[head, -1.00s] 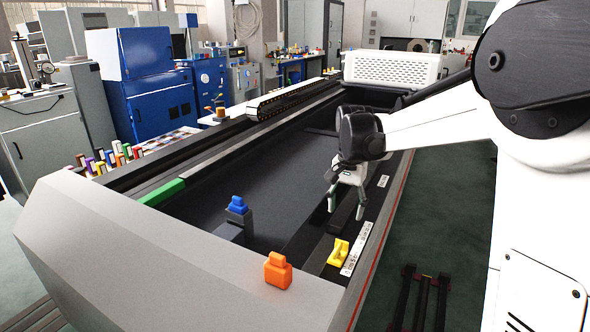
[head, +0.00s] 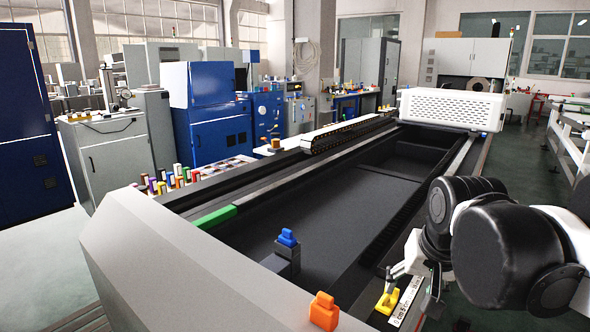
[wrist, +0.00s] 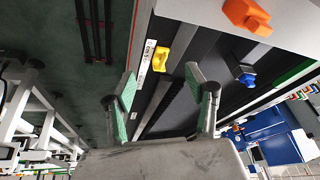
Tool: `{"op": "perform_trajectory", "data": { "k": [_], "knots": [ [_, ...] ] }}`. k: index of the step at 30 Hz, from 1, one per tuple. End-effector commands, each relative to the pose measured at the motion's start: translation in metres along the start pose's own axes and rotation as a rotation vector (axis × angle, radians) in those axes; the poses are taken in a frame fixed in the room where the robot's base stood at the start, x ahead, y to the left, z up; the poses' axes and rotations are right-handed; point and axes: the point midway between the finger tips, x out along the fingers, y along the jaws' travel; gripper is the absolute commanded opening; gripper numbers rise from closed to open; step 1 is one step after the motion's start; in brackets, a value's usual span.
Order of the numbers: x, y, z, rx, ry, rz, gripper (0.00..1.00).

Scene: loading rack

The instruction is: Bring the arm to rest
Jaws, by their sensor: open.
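My gripper (head: 411,292) is at the lower right of the head view, over the right edge of the long machine bed, partly hidden by my arm. In the wrist view my gripper (wrist: 160,82) has its two fingers wide apart with nothing between them. A yellow piece (head: 387,302) sits on the bed's right rail, close to the left finger in the head view. It also shows in the wrist view (wrist: 161,54), beyond the fingertips and apart from them.
An orange piece (head: 324,311) stands on the bed's front end. A blue piece (head: 287,238) sits on a dark block inside. A green piece (head: 215,217) lies on the left rail. Several colored pieces (head: 172,179) stand at the left. The bed's middle is clear.

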Motion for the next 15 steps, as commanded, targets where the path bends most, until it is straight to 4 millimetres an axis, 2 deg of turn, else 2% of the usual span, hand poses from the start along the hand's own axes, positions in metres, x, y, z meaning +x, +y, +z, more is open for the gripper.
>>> {"op": "perform_trajectory", "data": {
  "k": [1,9,15],
  "knots": [
    [-0.003,0.001,0.013,-0.021,0.021,-0.006,0.51],
    [-0.008,0.004,0.067,-0.148,0.137,-0.030,0.51],
    [-0.005,0.007,0.092,-0.212,0.198,-0.038,0.51]
  ]
}}
